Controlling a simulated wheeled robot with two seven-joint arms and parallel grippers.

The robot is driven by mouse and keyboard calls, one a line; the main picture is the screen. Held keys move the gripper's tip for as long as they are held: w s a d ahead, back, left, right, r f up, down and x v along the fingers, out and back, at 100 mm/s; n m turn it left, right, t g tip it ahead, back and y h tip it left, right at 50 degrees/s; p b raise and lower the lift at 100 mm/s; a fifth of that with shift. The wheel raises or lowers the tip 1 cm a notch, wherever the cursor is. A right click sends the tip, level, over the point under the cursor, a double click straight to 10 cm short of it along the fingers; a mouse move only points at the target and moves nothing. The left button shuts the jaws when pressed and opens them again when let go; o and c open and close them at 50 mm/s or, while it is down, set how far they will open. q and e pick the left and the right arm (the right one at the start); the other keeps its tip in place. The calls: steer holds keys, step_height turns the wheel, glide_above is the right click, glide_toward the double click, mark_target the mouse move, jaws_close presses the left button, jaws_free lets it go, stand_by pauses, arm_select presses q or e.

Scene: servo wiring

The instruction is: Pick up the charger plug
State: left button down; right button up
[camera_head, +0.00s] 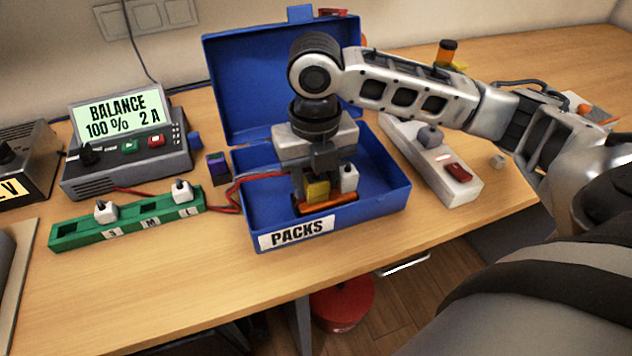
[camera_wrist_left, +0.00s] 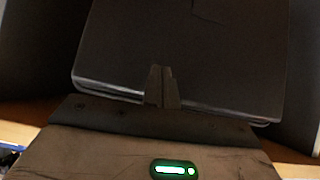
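A grey rounded plug (camera_head: 430,136) sits on the white power strip (camera_head: 462,192) at the right; I take it to be the charger plug. My right gripper (camera_head: 318,188) points down into the open blue box (camera_head: 385,205) labelled PACKS, left of the strip and apart from the plug. A yellow block (camera_head: 318,191), an orange piece (camera_head: 335,203) and a white connector (camera_head: 348,178) are at its tips; whether it grips any of them is unclear. My left gripper (camera_wrist_left: 162,85) shows only in the left wrist view, its fingers together with nothing visible between them.
A charger (camera_head: 125,150) reading BALANCE 100 % 2 A stands at left. A green board (camera_head: 130,222) with white connectors lies before it; red wires run to the box. My right forearm passes above the strip.

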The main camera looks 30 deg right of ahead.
mark_target(314, 176)
steer(key=c, duration=0.6)
steer(key=shift+c, duration=0.2)
steer(key=shift+w+r, duration=0.1)
steer(key=shift+r, duration=0.5)
step_height(314, 176, up, 2)
steer(key=shift+a+r, duration=0.1)
steer(key=shift+r, duration=0.15)
steer(key=s+a+r+p, duration=0.2)
steer(key=s+a+r, duration=0.7)
steer(key=s, duration=0.1)
steer(key=shift+s+a+r+p, duration=0.15)
steer(key=shift+s+p, duration=0.1)
steer(key=shift+p, duration=0.05)
